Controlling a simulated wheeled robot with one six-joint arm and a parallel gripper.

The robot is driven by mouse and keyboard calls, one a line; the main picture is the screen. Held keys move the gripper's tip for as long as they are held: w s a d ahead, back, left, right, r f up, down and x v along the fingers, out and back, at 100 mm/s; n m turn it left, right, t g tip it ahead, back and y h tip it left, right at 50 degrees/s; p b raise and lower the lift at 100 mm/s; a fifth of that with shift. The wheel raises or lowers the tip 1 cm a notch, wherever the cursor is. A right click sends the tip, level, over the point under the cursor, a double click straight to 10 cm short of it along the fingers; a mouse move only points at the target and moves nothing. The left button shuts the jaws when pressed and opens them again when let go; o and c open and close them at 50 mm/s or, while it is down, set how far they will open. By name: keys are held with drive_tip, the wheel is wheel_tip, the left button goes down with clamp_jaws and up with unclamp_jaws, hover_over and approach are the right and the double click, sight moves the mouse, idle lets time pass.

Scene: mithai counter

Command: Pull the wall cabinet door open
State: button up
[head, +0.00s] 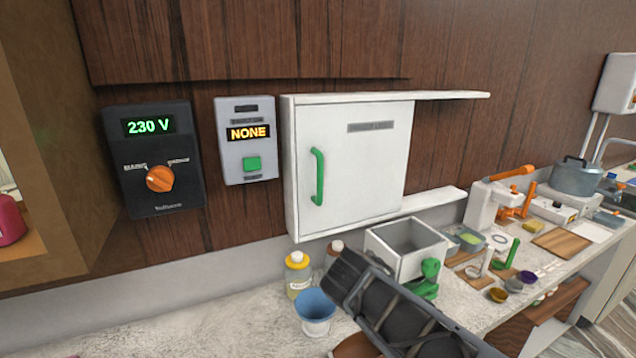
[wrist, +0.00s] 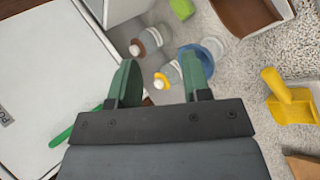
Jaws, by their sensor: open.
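The white wall cabinet (head: 289,165) hangs on the brown panelled wall in the head view. Its white door (head: 365,160) has a dark label and a green vertical handle (head: 318,177) near its left edge. I see no clear gap at the handle side. My gripper (wrist: 162,70) is open in the wrist view, with nothing between its green fingers. In the head view my dark arm reaches in below the cabinet, and the fingertips are not clearly seen.
A yellow scoop (wrist: 290,100) lies right in the wrist view. Two wall panels hang left of the cabinet.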

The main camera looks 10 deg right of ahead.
drive_tip(key=w+a+r+n+t+h, duration=0.25)
drive_tip(key=w+r+n+t, duration=0.25)
drive_tip(key=w+r+n, duration=0.45)
drive_tip(key=n+t+y+b, duration=0.1)
drive_tip(key=n+t, duration=0.4)
drive_tip(key=n, duration=0.5)
approach(319, 181)
drive_tip(key=shift+n, duration=0.25)
drive_tip(key=p+x, duration=0.3)
drive_tip(key=x, duration=0.6)
drive_tip(key=shift+x, duration=0.9)
drive_tip(key=shift+c, duration=0.2)
clamp_jaws()
